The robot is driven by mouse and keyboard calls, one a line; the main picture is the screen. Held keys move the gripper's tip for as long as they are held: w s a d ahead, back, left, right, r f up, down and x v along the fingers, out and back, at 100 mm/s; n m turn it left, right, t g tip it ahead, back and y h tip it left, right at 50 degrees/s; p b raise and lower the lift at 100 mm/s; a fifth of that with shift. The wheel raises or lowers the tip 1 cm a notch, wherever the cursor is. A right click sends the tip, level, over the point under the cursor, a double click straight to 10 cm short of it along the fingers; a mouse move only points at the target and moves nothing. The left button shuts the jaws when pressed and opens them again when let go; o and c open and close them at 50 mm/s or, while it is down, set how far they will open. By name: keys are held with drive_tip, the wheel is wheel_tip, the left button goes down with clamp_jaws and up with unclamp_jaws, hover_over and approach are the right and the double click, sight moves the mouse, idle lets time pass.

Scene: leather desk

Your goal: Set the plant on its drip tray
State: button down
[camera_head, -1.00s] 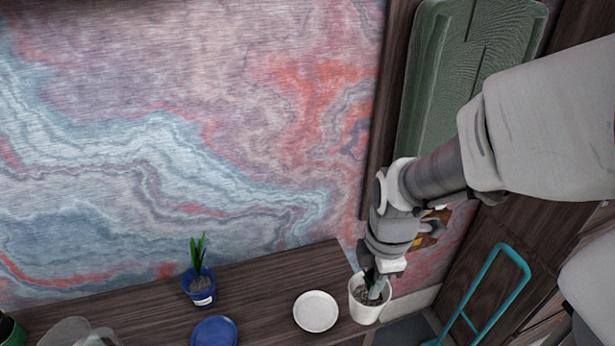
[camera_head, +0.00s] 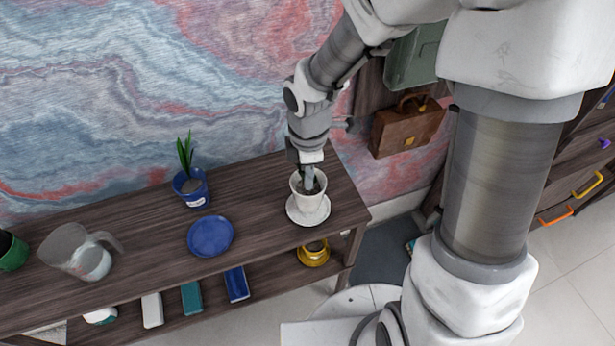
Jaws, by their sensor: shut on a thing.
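A white pot (camera_head: 308,203) with dark soil is upright over the white round drip tray (camera_head: 293,214) near the right end of the wooden desk. I cannot tell whether the pot touches the tray or hangs just above it. My gripper (camera_head: 308,176) points down into the pot's mouth and is shut on the pot. The gripper hides most of the plant in it. A second plant in a blue pot (camera_head: 191,190) stands farther left, with a blue drip tray (camera_head: 210,237) in front of it, bare and apart from the pot.
A clear watering jug (camera_head: 68,252) and a green pot (camera_head: 11,251) stand at the desk's left. The lower shelf holds a yellow object (camera_head: 313,254) and several books (camera_head: 191,298). A brown briefcase (camera_head: 405,127) hangs at the right. The desk between the blue and white trays is clear.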

sight(308, 201)
drive_tip(key=shift+f, duration=1.15)
drive_tip(key=shift+f+b, duration=0.2)
drive_tip(key=shift+b, duration=0.1)
drive_tip(key=c, duration=0.9)
unclamp_jaws()
drive_tip(key=shift+r, duration=0.1)
